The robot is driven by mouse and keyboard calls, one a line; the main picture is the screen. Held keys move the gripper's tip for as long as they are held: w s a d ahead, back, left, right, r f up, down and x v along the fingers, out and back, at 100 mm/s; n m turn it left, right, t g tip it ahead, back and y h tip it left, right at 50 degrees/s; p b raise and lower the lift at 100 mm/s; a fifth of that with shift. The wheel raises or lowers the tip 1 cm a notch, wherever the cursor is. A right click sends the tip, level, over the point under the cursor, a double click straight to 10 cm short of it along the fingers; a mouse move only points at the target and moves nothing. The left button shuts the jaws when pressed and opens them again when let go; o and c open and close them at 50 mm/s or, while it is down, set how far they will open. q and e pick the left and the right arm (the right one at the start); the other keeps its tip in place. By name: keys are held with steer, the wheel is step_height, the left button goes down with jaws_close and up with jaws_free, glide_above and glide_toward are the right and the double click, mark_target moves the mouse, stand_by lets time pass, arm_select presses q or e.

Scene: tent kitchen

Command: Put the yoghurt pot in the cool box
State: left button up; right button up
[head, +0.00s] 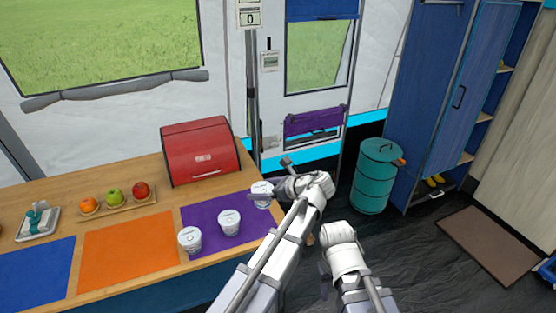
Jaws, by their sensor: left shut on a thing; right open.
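Three white lidded pots that look like yoghurt pots stand around the purple mat (199,215) on the wooden counter. One pot (190,240) is at the mat's left edge and another pot (229,222) is near its middle. The third yoghurt pot (262,193) is at the far right, against my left gripper (281,175). That gripper is shut on this pot, partly hiding it; I cannot tell whether the pot is lifted. My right gripper (323,264) is open, low beside the counter, mostly hidden by its own arm. I cannot identify the cool box for certain.
A red box (200,151) with a front handle stands at the counter's back. Fruit on a board (118,206), an orange mat (128,252) and a blue mat (35,272) lie left. A teal drum (375,177) and blue cupboard (437,85) stand right. A blue object (549,269) is cut off at right.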

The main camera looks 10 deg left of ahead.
mark_target(262, 188)
arm_select(q)
step_height(262, 188, up, 11)
steer(key=p, duration=1)
steer(key=shift+p, duration=0.35)
arm_select(e)
step_height(262, 188, up, 11)
